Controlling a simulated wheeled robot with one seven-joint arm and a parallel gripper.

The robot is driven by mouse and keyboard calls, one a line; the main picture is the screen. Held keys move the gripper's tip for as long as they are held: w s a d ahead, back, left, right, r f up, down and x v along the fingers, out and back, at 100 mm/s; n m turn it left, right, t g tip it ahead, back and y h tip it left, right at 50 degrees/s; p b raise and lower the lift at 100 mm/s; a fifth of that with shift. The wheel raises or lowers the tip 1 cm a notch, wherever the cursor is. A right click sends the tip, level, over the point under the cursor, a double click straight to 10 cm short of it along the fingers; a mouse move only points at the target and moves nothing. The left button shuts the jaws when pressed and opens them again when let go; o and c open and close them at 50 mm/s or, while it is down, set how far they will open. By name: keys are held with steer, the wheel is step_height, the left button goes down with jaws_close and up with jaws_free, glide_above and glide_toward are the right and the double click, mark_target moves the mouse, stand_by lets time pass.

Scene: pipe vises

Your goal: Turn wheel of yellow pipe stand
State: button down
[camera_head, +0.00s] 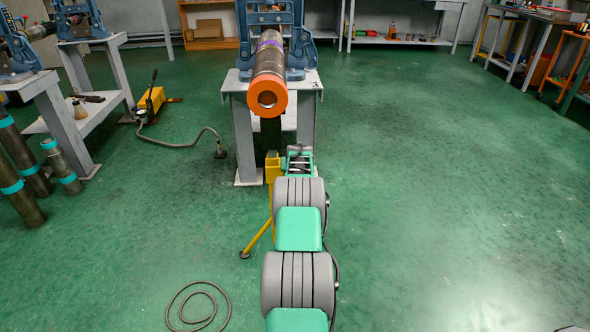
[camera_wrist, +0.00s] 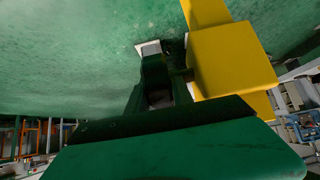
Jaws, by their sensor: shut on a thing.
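The yellow pipe stand (camera_head: 272,172) stands on the floor in front of the grey vise table, with one slanted leg (camera_head: 258,240) reaching down left. In the wrist view its yellow body (camera_wrist: 230,60) fills the upper right. My gripper (camera_head: 299,152) is right beside the stand's upper part, at its right. In the wrist view my gripper (camera_wrist: 165,65) is shut on the stand's wheel, close against the yellow body. The wheel is almost wholly hidden by the fingers and the dark green housing, so its angle cannot be told.
An orange-ended pipe (camera_head: 268,75) lies in the blue vise above the stand and juts forward. The grey table (camera_head: 245,140) is behind. A yellow hand pump (camera_head: 152,100) with a hose is at left. A cable loop (camera_head: 200,295) lies on the floor. The right floor is clear.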

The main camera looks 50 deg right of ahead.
steer(key=shift+g+y, duration=0.3)
steer(key=shift+g, duration=0.1)
stand_by(0.3)
steer(key=c, duration=1.4)
jaws_free()
steer(key=p+v, duration=0.2)
steer(key=v, duration=0.5)
steer(key=shift+r, duration=0.3)
steer(key=shift+s, duration=0.15)
